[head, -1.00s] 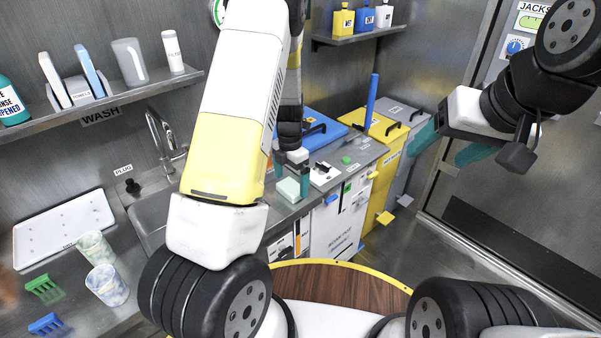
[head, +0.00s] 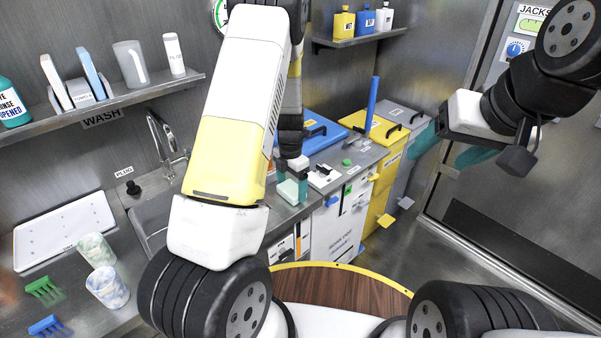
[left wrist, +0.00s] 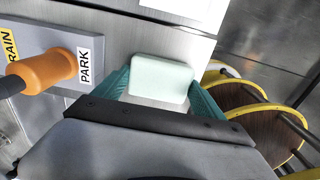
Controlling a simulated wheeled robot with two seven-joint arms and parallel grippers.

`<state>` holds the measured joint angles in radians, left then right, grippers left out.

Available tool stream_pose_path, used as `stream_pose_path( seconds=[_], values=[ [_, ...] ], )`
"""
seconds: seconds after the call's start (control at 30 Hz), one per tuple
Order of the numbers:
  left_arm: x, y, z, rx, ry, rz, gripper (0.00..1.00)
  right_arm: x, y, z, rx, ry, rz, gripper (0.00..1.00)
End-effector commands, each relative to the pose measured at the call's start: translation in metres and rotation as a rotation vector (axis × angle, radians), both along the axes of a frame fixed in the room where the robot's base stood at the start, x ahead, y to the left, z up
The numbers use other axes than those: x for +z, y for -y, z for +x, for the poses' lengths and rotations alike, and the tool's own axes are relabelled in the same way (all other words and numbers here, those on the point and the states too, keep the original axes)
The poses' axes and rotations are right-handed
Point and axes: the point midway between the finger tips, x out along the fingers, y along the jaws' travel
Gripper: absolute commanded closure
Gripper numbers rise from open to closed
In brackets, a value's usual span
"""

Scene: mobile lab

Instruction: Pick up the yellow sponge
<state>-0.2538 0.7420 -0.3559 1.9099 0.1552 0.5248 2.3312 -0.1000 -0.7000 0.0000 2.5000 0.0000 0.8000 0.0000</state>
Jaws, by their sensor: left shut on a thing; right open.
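I see no sponge that is clearly yellow. A pale mint-green block (left wrist: 160,78) with rounded corners sits between the teal fingers of my left gripper in the left wrist view. The same block shows in the head view (head: 287,191), low at the edge of the metal counter. My left gripper (head: 291,184) is shut on this block. Whether the block touches the counter I cannot tell. My right gripper (head: 449,148) is open and empty, held in the air at the right, well away from the counter.
A grey panel labelled PARK with an orange-handled tool (left wrist: 42,72) lies beside my left gripper. The counter also holds a white switch box (head: 322,176) and a green button (head: 347,162). Blue and yellow bins (head: 375,126) stand beyond. Cups (head: 107,287) stand at the left.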

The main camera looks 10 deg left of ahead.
Motion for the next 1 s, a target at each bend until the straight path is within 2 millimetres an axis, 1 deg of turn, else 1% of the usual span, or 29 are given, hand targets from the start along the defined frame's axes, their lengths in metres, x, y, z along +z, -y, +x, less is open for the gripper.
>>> stream_pose_path(
  seconds=[0.17,0.37,0.57,0.8,0.9,1.0],
  values=[
    [0.011,0.0,0.0,-0.001,0.001,0.0,0.57,0.0,0.0,0.0,0.0,0.0,0.0,0.32],
    [0.037,0.0,-0.001,0.0,0.003,-0.001,0.57,0.0,0.0,0.0,0.0,0.0,0.0,0.32],
    [0.04,-0.011,-0.048,0.002,-0.001,-0.001,0.57,0.0,0.0,0.0,0.0,0.0,0.0,0.32],
    [0.045,-0.025,-0.11,0.002,-0.001,-0.002,0.57,0.0,0.0,0.0,0.0,0.0,0.0,0.32],
    [0.047,-0.029,-0.129,0.0,0.0,-0.001,0.57,0.0,0.0,0.0,0.0,0.0,0.0,0.32],
    [0.048,-0.033,-0.143,0.001,-0.001,-0.001,0.57,0.0,0.0,0.0,0.0,0.0,0.0,0.32]
  ],
)
